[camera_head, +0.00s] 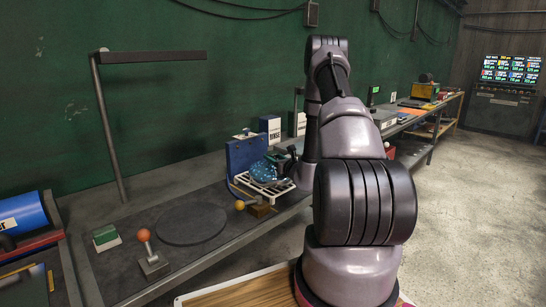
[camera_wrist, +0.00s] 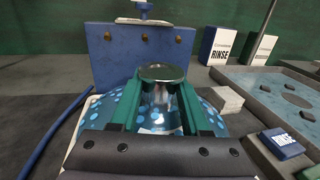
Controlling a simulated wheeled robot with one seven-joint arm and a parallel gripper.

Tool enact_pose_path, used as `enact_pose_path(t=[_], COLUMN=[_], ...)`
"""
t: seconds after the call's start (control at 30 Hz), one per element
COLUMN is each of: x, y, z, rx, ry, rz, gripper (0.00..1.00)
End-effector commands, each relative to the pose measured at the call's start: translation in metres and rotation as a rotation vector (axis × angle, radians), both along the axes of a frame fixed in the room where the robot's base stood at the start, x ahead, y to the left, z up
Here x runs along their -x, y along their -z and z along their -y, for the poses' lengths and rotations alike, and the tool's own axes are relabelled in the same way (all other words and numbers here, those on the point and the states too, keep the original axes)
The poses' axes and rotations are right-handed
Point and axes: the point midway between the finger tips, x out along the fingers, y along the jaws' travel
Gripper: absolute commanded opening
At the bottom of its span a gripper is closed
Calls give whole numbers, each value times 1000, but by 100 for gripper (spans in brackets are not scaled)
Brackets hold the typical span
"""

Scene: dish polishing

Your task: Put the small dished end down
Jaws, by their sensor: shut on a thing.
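The small dished end (camera_head: 263,172) looks like a blue dome with pale spots, over a white wire rack (camera_head: 280,189) in the head view. Whether it touches the rack cannot be told. In the wrist view the spotted blue surface (camera_wrist: 211,119) shows on both sides of my gripper (camera_wrist: 160,90). The green fingers are closed on a shiny metal stub with a flat round top (camera_wrist: 162,72), which seems to be the middle of the dished end. In the head view my gripper (camera_head: 287,166) is small and partly hidden by my arm.
A blue upright plate (camera_wrist: 125,48) stands close behind the dished end. White-and-blue RINSE boxes (camera_wrist: 222,46) and a shallow wet tray (camera_wrist: 285,90) are to its right. On the bench are a dark round pad (camera_head: 190,225), an orange-knobbed lever (camera_head: 146,246) and a green block (camera_head: 105,235).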

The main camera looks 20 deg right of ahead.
Motion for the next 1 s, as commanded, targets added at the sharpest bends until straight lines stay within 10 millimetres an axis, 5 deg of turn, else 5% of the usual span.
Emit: enact_pose_path(t=[0.13,0.17,0.23,0.67,1.0], x=[-1,0,0,5,73], y=[1,3,3,0,1], z=[0,0,0,1,10], rx=[0,-1,0,0,-2], ry=[1,0,0,1,3], rz=[4,-1,-1,-1,-4], gripper=[0,50,76,76,76])
